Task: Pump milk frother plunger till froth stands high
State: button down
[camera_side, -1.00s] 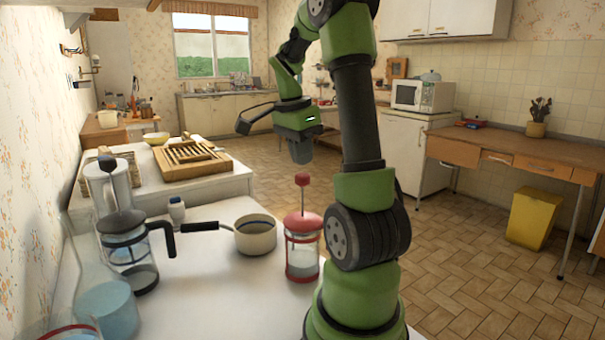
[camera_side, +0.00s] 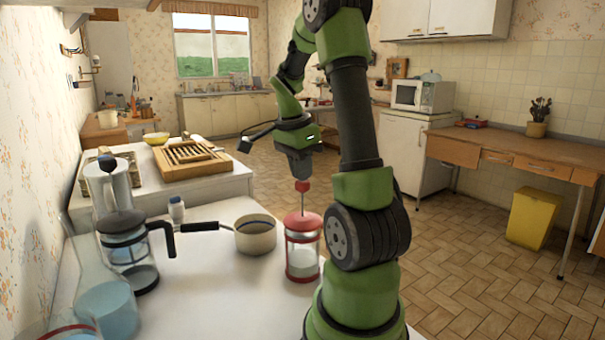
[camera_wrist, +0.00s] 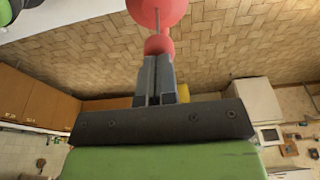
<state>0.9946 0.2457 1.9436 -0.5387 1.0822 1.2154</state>
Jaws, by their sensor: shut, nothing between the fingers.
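The milk frother (camera_side: 303,262) is a clear glass jar with a red lid and red bands, upright on the white counter, with white milk or froth in its lower part. Its plunger's red knob (camera_side: 302,186) stands on a thin rod above the lid. My gripper (camera_side: 301,177) is shut and empty, pointing down directly over the knob, its fingertips at or touching the knob's top. In the wrist view the closed fingers (camera_wrist: 157,62) meet the red knob (camera_wrist: 158,45), with the round red lid (camera_wrist: 155,10) beyond. The exact contact is hard to tell.
A saucepan (camera_side: 256,238) stands just left of the frother. A glass press with a black handle (camera_side: 128,262), a white jug (camera_side: 108,185) and a blue-filled vessel (camera_side: 108,308) are farther left.

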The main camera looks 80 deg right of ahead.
aim_at(302, 192)
jog(key=shift+f, duration=2.55)
jog(key=shift+r, duration=4.25)
jog(key=shift+f, duration=0.15)
jog(key=shift+f, duration=4.15)
jog(key=shift+r, duration=4.3)
